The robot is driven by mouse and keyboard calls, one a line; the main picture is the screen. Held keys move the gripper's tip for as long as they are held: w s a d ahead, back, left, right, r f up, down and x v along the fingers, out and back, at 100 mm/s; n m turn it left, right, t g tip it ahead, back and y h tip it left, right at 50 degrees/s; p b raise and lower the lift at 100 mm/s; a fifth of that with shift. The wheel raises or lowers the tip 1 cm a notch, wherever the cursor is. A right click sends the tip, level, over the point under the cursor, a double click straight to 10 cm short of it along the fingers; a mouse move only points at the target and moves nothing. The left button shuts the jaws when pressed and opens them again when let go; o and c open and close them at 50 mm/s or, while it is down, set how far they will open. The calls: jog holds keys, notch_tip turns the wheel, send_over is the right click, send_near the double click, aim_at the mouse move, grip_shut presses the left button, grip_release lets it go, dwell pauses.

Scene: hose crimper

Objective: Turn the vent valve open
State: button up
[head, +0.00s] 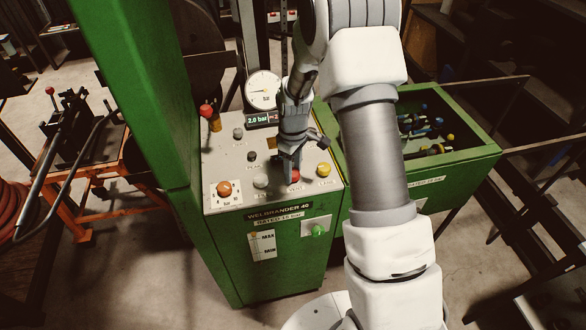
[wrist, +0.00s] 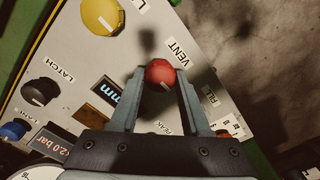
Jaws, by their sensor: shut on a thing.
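The vent valve is a small round red knob (wrist: 159,73) beside the printed word VENT on the pale panel (wrist: 215,90). My gripper (wrist: 161,80) is shut on it, one finger on each side. A pale mark shows on the knob's near side. In the head view my gripper (head: 290,166) reaches down to the front of the panel, and part of the red knob (head: 295,178) shows by the fingertips.
An orange knob (head: 223,188) is at the panel's left front. A dial gauge (head: 263,88) stands behind. A green open bin (head: 470,150) is at the right.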

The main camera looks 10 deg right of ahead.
grip_shut()
jog(key=shift+m, duration=0.3)
jog(key=m+b, duration=0.2)
jog(key=m, duration=0.1)
jog(key=shift+f+m, duration=0.1)
jog(key=shift+m, duration=0.2)
jog(key=m+b, duration=0.1)
jog(key=m, duration=0.3)
jog(key=shift+m, duration=0.3)
jog(key=m+b, duration=0.1)
jog(key=m, duration=0.3)
jog(key=shift+m, duration=2.5)
